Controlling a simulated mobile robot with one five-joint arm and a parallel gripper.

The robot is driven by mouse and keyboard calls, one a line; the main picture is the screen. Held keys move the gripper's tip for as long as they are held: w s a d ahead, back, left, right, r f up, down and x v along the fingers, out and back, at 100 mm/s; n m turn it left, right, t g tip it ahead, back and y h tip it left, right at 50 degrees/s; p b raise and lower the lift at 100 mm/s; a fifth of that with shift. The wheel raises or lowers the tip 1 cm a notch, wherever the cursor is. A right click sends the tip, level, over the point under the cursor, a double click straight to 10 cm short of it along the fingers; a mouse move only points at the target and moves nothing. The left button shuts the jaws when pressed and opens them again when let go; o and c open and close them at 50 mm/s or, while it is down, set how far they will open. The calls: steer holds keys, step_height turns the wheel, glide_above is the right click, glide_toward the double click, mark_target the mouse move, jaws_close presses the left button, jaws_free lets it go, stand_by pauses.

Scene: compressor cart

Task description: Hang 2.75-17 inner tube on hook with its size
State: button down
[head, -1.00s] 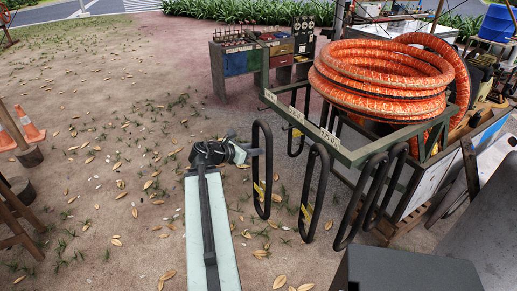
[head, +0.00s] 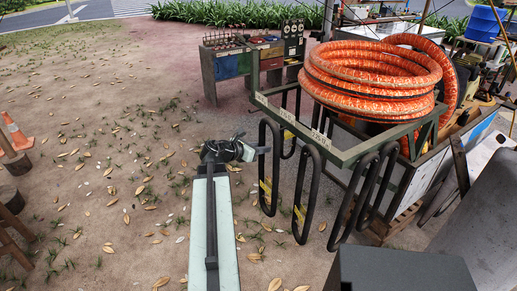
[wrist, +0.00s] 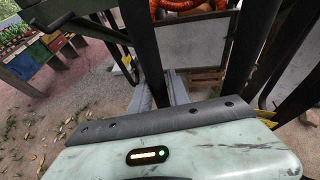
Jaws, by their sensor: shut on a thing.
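My gripper (head: 252,151) is shut on a long black inner tube (head: 269,168), holding it by its left side. The tube hangs upright as a narrow loop, with a yellow tag low on it. Its top is close to the front rail (head: 290,122) of the green rack; I cannot tell whether it rests on a hook. The rail's size labels are too small to read. In the wrist view, a black strand (wrist: 146,45) runs down to my gripper (wrist: 163,92). Another tube (head: 305,195) with a yellow tag hangs just right of the held one.
More black tubes (head: 365,190) hang further right on the rack. Coiled orange hose (head: 372,75) lies above the rack. A tool stand (head: 228,68) with coloured bins stands behind. A dark grey box (head: 400,270) fills the bottom right.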

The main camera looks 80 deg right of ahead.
steer(key=shift+s+a+f+b+x, duration=0.1)
steer(key=shift+b+x, duration=0.4)
steer(key=shift+x, duration=0.45)
steer(key=shift+s+a+f+b+x, duration=0.15)
steer(key=shift+b+x, duration=0.3)
steer(key=shift+x, duration=0.45)
steer(key=shift+a+f+b+x, duration=0.1)
steer(key=shift+b+x, duration=0.4)
steer(key=shift+x, duration=0.45)
steer(key=c, duration=1.1)
jaws_free()
steer(key=shift+c, duration=0.2)
steer(key=shift+a, duration=0.15)
steer(key=p+v, duration=0.3)
steer(key=v, duration=0.4)
steer(key=shift+w+a, duration=0.25)
